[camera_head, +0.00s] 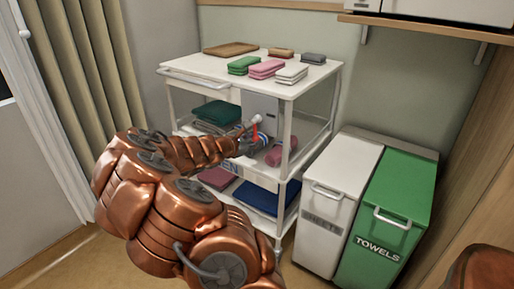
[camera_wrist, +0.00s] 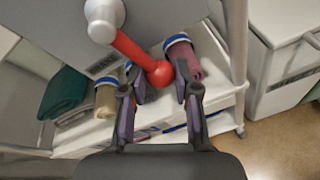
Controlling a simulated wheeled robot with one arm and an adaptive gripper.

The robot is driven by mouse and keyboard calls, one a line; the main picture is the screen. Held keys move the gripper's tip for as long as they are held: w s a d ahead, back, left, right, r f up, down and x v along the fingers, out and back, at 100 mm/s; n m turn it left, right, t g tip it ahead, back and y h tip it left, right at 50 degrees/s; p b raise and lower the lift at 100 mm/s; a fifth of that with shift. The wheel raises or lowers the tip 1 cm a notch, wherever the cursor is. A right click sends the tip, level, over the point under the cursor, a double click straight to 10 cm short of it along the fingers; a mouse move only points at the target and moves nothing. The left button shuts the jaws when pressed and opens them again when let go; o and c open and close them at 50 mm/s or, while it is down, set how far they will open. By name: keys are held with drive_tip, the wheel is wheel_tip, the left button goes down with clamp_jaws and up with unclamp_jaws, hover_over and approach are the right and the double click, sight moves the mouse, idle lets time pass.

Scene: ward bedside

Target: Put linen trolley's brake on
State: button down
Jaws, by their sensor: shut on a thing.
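The linen trolley (camera_head: 205,65) is white with shelves and stands against the wall in the head view. A red lever (camera_head: 255,131) with a ball end hangs from a white round pivot (camera_head: 257,119) on a grey panel (camera_wrist: 60,30). In the wrist view the red lever (camera_wrist: 128,46) slants from the pivot at upper left down to its ball at lower right. My gripper (camera_wrist: 160,77) is shut on the ball end of the lever, one finger on each side. In the head view my arm partly hides the trolley's front, and my gripper (camera_head: 250,146) shows small.
Folded linen (camera_head: 268,68) lies on the trolley top, with more on the shelves below. A rolled pink towel (camera_wrist: 208,55) is close to my right finger. A white bin (camera_head: 337,190) and a green towels bin (camera_head: 405,195) stand right of the trolley. A curtain hangs left.

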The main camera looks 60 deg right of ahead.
drive_tip(key=shift+w+m+t+b, duration=0.3)
drive_tip(key=shift+w+m+b, duration=0.05)
drive_tip(key=shift+m+b, duration=0.35)
drive_tip(key=c, duration=0.8)
unclamp_jaws()
drive_tip(key=shift+c, duration=0.2)
drive_tip(key=v, duration=1.2)
